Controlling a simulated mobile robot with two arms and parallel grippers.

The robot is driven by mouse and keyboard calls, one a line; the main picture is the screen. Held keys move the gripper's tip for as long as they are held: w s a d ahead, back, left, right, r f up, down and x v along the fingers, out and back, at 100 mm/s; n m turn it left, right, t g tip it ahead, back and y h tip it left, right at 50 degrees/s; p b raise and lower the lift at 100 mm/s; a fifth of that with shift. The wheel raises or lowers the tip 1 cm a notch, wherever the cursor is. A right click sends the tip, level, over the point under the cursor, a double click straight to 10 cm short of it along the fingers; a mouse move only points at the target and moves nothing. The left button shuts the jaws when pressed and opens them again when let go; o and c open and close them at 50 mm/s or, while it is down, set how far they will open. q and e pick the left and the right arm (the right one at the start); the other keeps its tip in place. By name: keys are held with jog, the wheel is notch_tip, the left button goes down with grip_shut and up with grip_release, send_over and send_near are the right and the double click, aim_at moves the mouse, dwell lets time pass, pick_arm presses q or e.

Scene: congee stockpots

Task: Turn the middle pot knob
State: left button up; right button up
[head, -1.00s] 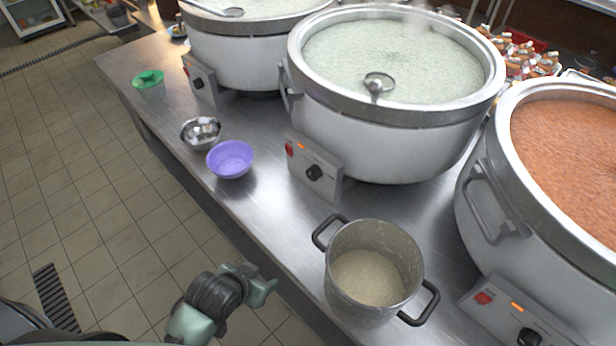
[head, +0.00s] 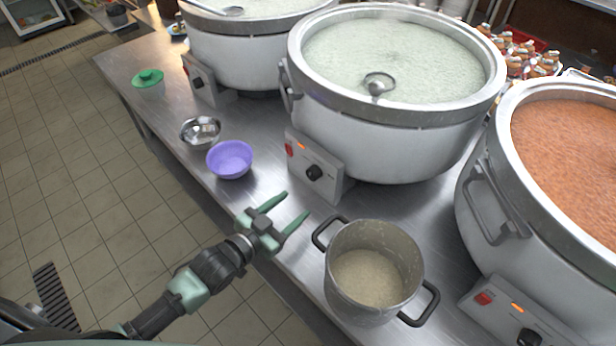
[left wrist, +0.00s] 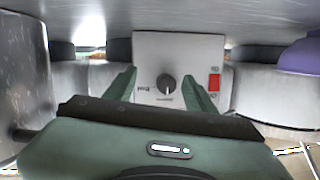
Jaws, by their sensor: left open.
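The middle pot (head: 395,75) is a large white stockpot with a steel rim, full of pale green-white congee with a ladle (head: 378,84) in it. Its control box (head: 318,180) faces the table's front edge and bears a black knob (head: 314,172) and a red switch (head: 289,150). My left gripper (head: 297,208) is open and empty, its green fingers pointing at the box from a short distance. In the left wrist view the knob (left wrist: 166,84) lies between the two fingers (left wrist: 163,92), beyond their tips. My right gripper is not in view.
A small grey pot (head: 372,275) with black handles stands right of my left gripper. A purple bowl (head: 230,159) and a metal bowl (head: 200,132) stand to the left. The orange-filled pot (head: 570,150) is at right. The steel table (head: 265,215) is bare between the purple bowl and the small pot.

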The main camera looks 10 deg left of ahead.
aim_at(311, 176)
pick_arm(q)
jog(key=shift+w+a+r+m+t+h, duration=0.35)
jog(key=shift+w+r+h, duration=0.05)
jog(key=shift+r+h, duration=0.15)
jog(key=shift+w+a+r+m+t+h, duration=0.35)
jog(key=shift+w+r+h, duration=0.1)
jog(key=shift+h, duration=0.1)
jog(key=x, duration=0.3)
jog(key=p+x, duration=0.1)
jog(key=x, duration=0.3)
jog(key=shift+w+d+r, duration=0.2)
jog(key=shift+w+d, duration=0.05)
grip_shut()
